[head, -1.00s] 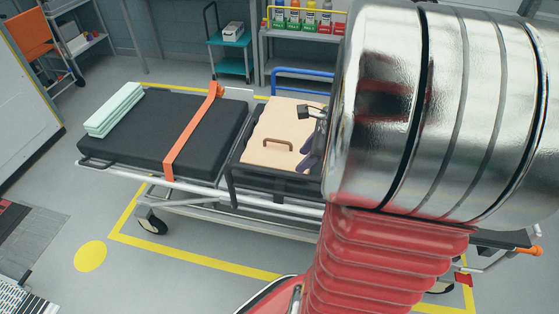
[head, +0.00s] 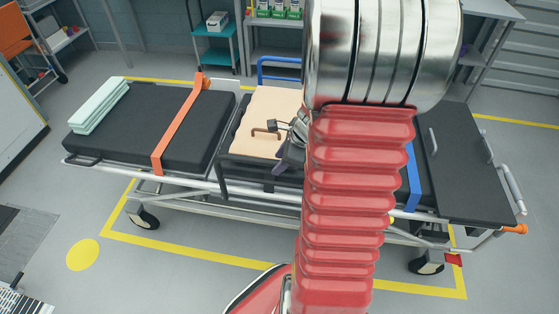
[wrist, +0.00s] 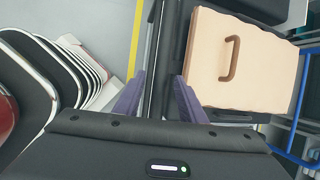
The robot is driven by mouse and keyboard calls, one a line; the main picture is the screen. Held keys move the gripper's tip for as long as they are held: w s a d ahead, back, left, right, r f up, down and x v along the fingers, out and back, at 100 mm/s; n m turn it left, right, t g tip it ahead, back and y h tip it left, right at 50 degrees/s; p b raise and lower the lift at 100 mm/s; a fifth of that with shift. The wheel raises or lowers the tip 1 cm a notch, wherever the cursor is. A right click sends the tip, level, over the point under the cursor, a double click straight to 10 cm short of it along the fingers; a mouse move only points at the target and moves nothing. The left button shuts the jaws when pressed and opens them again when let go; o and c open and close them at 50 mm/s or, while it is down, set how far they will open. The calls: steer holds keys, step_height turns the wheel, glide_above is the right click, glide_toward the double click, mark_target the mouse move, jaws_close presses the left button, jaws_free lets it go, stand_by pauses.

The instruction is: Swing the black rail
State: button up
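The black rail (head: 240,160) runs along the near side of the middle section of a wheeled stretcher (head: 190,187), beside a beige board with a brown handle. My gripper (head: 284,160) is at this near edge, right of the board, partly hidden behind my red arm sleeve. In the wrist view the black rail (wrist: 170,50) runs up the picture between the two purple fingers of my gripper (wrist: 159,77). The fingers are apart, one on each side of it. Whether either finger touches the rail I cannot tell.
The beige board (head: 268,110) lies just beyond the rail. An orange strap (head: 180,122) crosses the black mattress at left. Open grey floor lies in front.

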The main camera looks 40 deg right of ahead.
jaws_close()
stand_by(0.5)
